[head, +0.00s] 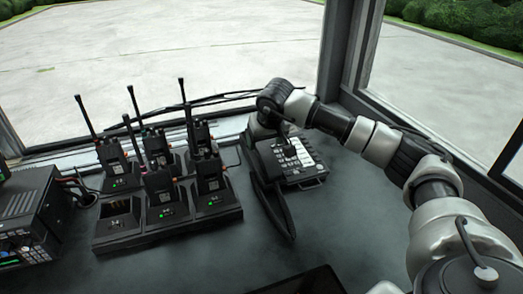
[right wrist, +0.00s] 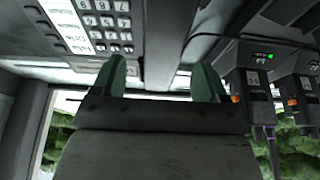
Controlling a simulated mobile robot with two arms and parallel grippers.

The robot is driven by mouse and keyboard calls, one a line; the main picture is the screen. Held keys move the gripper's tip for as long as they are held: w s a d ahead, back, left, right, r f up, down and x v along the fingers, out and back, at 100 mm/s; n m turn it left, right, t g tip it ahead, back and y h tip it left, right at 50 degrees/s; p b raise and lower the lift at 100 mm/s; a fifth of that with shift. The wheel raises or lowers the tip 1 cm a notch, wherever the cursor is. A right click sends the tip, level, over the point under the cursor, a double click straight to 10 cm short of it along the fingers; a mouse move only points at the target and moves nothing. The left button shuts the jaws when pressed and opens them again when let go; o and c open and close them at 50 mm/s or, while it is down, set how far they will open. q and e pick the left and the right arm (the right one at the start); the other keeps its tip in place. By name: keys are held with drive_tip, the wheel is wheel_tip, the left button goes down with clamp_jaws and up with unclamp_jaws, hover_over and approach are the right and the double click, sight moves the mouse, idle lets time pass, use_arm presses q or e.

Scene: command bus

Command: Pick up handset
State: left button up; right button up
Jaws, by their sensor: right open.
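The black handset (head: 275,212) lies lengthwise along the left side of the desk phone (head: 303,165), its near end reaching past the phone's front edge. My right arm reaches in from the right, and my right gripper (head: 260,138) is bent down over the handset's far end, partly hidden by its own wrist. In the right wrist view, the open green-tipped fingers of the right gripper (right wrist: 158,70) stand on either side of the dark handset (right wrist: 158,42). The phone keypad (right wrist: 108,22) shows beyond the left finger. I cannot tell whether the fingers touch the handset. My left gripper is out of view.
A charger rack (head: 140,238) with several upright radios with antennas stands left of the phone; its front left slot is empty. A black radio unit (head: 30,215) is at the far left. A dark flat panel (head: 308,284) lies at the near edge. The desk (head: 250,258) between is clear.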

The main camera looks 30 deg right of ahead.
sight(262, 144)
drive_tip(key=x, duration=0.4)
drive_tip(key=shift+w+r, duration=0.15)
drive_tip(key=shift+w, duration=0.15)
drive_tip(key=shift+w+f, duration=0.1)
drive_tip(key=shift+f, duration=0.2)
drive_tip(key=shift+f, duration=0.2)
drive_tip(key=c, duration=1.1)
drive_tip(key=shift+r, duration=0.65)
wheel_tip(262, 144, up, 3)
drive_tip(key=s+d+r, duration=0.1)
drive_tip(key=s+r, duration=0.1)
drive_tip(key=s, duration=0.1)
drive_tip(key=s+d+r, duration=0.1)
drive_tip(key=s+r, duration=0.1)
drive_tip(key=s, duration=0.2)
drive_tip(key=s+d+r, duration=0.2)
drive_tip(key=s+r, duration=0.1)
drive_tip(key=s, duration=0.1)
drive_tip(key=shift+r+b, duration=0.1)
drive_tip(key=shift+b, duration=0.2)
